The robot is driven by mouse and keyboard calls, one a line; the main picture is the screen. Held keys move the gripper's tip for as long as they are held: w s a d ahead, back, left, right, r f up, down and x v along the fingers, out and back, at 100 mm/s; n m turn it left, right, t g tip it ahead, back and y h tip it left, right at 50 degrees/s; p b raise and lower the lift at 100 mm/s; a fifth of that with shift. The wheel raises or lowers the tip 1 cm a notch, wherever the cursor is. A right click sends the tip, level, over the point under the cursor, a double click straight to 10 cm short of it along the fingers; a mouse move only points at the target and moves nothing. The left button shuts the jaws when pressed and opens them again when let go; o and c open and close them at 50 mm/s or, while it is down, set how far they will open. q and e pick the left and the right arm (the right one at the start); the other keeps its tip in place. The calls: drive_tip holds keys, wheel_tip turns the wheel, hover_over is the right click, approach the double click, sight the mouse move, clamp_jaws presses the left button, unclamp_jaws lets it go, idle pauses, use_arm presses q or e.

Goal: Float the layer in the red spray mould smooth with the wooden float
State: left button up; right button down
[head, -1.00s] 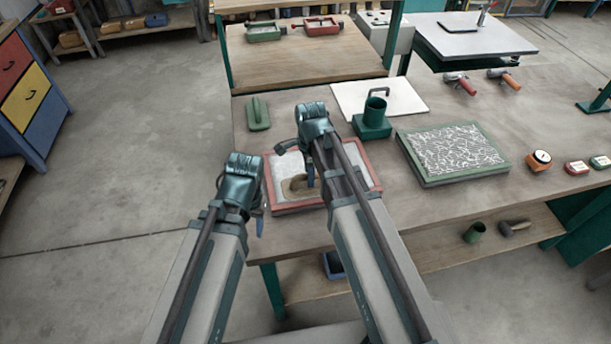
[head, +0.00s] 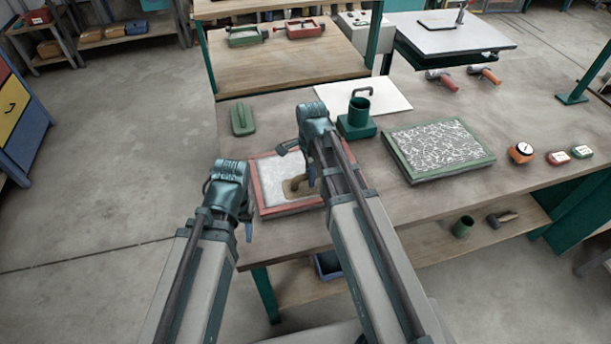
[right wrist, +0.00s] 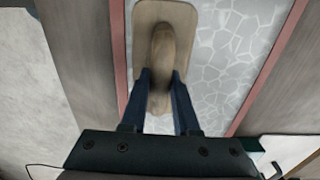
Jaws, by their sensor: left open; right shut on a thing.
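The red spray mould (head: 254,187) lies on the workbench, holding a pale layer (head: 272,170). In the right wrist view the layer (right wrist: 225,60) shows a network of whitish lines between grey patches. The wooden float (head: 293,188) is in the mould, over the layer; whether it touches cannot be told. My right gripper (right wrist: 162,78) is shut on the float's handle (right wrist: 163,50); in the head view this gripper (head: 312,178) partly hides float and mould. My left gripper (head: 248,232) is open and empty, in front of the mould's left side.
A green mould (head: 408,168) with a white patterned fill lies to the right. Behind the red mould are a green block (head: 243,119), a white board (head: 392,97) and a green cup on a base (head: 357,127). Bare bench separates the two moulds.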

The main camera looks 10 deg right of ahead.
use_arm(q)
drive_tip(key=shift+r, duration=0.1)
use_arm(e)
drive_tip(key=shift+d, duration=1.1)
drive_tip(key=shift+w+d, duration=0.1)
drive_tip(key=shift+d, duration=1.85)
wheel_tip(320, 180, up, 7)
drive_tip(key=p, duration=0.7)
drive_tip(key=shift+r, duration=0.1)
use_arm(q)
wheel_tip(320, 180, up, 7)
use_arm(e)
wheel_tip(320, 180, down, 4)
drive_tip(key=b, duration=0.3)
drive_tip(key=shift+r, duration=0.25)
use_arm(q)
wheel_tip(320, 180, down, 3)
drive_tip(key=shift+f, duration=0.1)
use_arm(e)
drive_tip(key=shift+r, duration=0.1)
